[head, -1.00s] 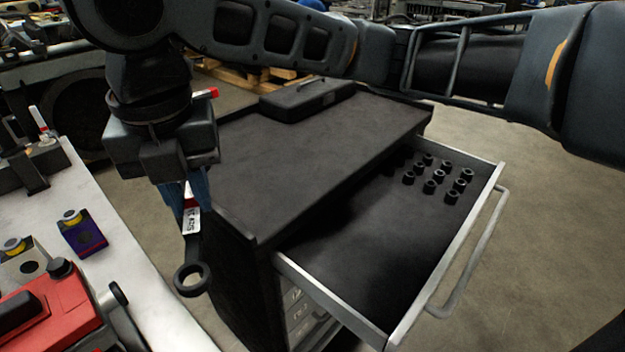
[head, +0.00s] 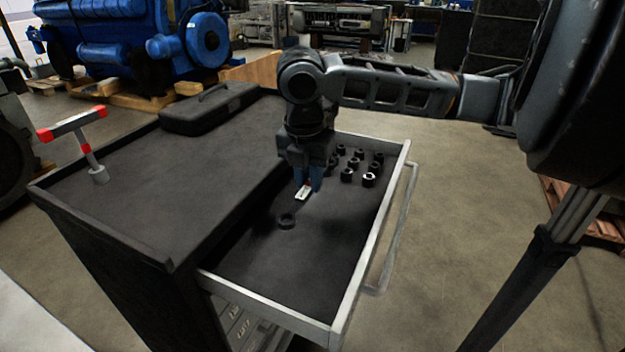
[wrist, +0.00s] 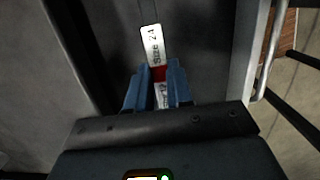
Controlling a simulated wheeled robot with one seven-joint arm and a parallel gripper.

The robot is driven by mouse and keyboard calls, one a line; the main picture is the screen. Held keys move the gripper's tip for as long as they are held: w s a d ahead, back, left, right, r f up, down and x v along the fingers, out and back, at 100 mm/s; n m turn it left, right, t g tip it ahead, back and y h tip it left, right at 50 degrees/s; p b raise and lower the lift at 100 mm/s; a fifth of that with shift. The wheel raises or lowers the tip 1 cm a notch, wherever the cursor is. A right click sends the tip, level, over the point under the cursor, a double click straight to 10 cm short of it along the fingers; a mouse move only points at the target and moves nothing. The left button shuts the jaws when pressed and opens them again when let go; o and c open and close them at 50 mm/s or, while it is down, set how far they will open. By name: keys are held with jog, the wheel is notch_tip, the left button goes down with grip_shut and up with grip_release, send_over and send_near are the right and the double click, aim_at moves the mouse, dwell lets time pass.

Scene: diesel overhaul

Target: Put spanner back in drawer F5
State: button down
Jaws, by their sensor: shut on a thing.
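The spanner is over the floor of an open drawer (head: 374,240) in the dark cabinet. I cannot tell whether it touches the floor. The drawer's name is not readable, and the spanner's far end is hard to make out in the wrist view.
Several black sockets (head: 347,175) stand in the drawer's far part, close to my gripper. The near part of the drawer is clear. Closed drawers lie below.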

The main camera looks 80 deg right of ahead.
jog(key=shift+s+d+f, duration=0.25)
jog(key=shift+s+f, duration=0.1)
jog(key=b, duration=0.6)
send_over(313, 225)
jog(key=f, duration=0.7)
jog(key=shift+a+f, duration=0.1)
jog(key=shift+a, duration=0.15)
jog(key=shift+f, duration=0.2)
jog(key=shift+f+b, duration=0.95)
jog(key=shift+f, duration=0.05)
jog(key=c, duration=0.9)
grip_release()
jog(key=shift+c, duration=0.2)
